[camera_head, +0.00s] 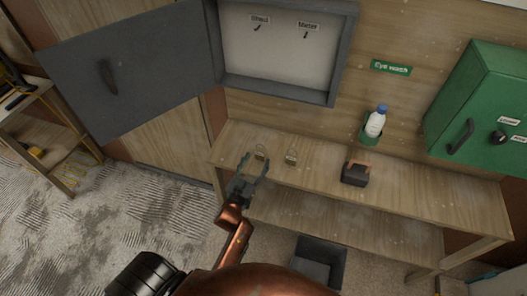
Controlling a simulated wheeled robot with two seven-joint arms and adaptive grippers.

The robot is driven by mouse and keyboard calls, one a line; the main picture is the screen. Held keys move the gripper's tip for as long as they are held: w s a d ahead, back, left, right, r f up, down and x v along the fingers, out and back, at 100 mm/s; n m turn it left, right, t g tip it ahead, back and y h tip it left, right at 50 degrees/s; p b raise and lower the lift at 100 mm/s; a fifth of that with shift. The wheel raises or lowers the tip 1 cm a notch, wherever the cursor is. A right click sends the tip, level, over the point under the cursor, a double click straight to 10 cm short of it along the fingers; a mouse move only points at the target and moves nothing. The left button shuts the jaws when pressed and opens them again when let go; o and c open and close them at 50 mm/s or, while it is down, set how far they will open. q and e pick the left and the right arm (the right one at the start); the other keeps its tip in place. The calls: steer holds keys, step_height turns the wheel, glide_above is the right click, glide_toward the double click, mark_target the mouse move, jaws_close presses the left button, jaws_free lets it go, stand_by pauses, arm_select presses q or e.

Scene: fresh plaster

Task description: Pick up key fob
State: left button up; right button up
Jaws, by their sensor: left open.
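Two small brass-coloured tagged items with thin rings lie on the wooden bench (410,193): a left one (261,154) and a right one (291,158). They look like key fobs, but they are too small to tell in detail. My left gripper (256,163) is open and empty at the bench's left front part. In the picture its fingertips reach up to the left fob, which shows between or just beyond them; I cannot tell whether they touch. The right fob lies a little to the right of the fingers. My right gripper is not in view.
An open grey wall cabinet (336,92) with two labelled hooks hangs above, its door (130,75) swung left. A black box with a copper handle (355,174), a bottle (376,122) in a green holder and a green cabinet (485,95) are at the right. A dark bin (319,262) stands below.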

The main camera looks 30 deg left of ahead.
mark_target(259, 153)
arm_select(q)
steer(key=w, duration=0.2)
steer(key=w+a, duration=0.1)
steer(key=w, duration=0.2)
steer(key=shift+w+a+r, duration=0.15)
steer(key=shift+w+r, duration=0.15)
steer(key=shift+w, duration=0.05)
steer(key=shift+c, duration=0.3)
steer(key=c, duration=1.2)
